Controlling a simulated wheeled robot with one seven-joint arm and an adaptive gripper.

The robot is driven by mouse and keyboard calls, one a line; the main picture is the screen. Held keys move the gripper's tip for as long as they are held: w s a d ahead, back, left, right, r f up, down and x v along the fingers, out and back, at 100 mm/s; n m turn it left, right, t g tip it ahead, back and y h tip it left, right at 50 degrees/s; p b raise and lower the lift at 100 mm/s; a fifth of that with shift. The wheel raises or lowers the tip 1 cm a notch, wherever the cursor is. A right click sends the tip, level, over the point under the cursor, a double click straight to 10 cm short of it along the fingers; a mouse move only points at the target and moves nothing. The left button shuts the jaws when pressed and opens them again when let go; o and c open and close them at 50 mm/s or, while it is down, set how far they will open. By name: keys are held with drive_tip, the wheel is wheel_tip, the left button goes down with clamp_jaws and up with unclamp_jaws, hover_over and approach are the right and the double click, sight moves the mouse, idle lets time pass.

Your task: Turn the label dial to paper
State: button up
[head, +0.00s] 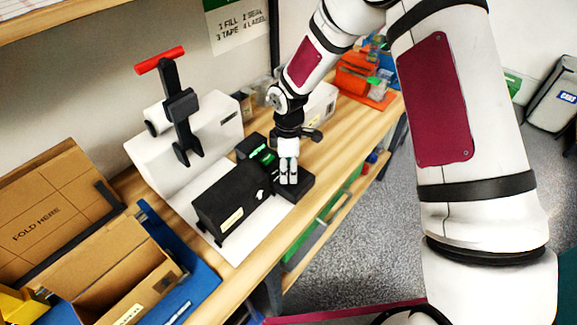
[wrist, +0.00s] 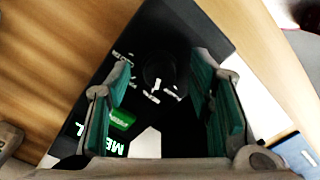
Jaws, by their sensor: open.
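The label dial (wrist: 153,68) is a round black knob on a black panel (wrist: 178,30) in the wrist view. A white pointer mark sits on its lower side, and small white labels surround it, too blurred to read. My gripper (wrist: 163,78) is open, with one teal-padded finger on each side of the dial; I cannot tell whether either touches it. In the head view my gripper (head: 288,177) points down over the right end of the black label machine (head: 228,203), hiding the dial there.
A green-lit part (head: 262,156) is on the machine near my gripper. A white press with a red handle (head: 160,60) stands behind left. An open cardboard box (head: 125,265) is front left, on a blue mat (head: 200,285). Orange bins (head: 358,75) are at the back right.

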clamp_jaws()
drive_tip(key=shift+m, duration=0.3)
drive_tip(key=m+b, duration=0.1)
drive_tip(key=m, duration=0.3)
drive_tip(key=shift+m, duration=2.5)
unclamp_jaws()
